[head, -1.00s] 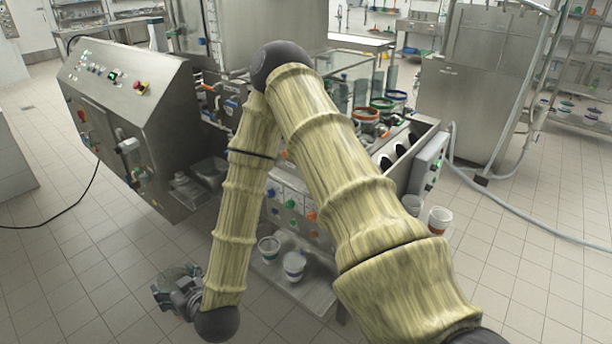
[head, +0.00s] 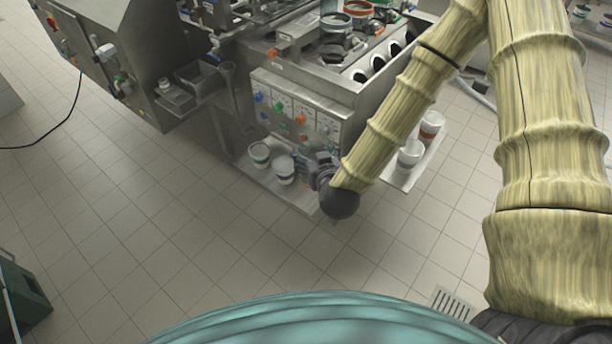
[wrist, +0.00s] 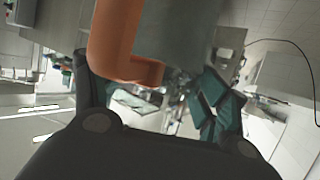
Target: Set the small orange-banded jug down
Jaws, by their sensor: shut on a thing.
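My gripper (head: 316,168) is low by the filler machine, at the right end of its low front shelf (head: 298,200). In the wrist view my gripper (wrist: 158,98) is shut on the small orange-banded jug (wrist: 122,48), which shows close up as a thick orange bent part with a grey wall beside it. The rest of the jug is cut off by the frame, and I cannot make it out in the head view. I cannot tell whether it touches the shelf.
Two white banded cups, one left (head: 259,156) and one nearer my gripper (head: 284,172), stand on the low shelf. A side shelf (head: 402,182) at right holds a white cup (head: 409,156) and an orange-banded cup (head: 432,124). Valves line the machine's front. The floor in front is open.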

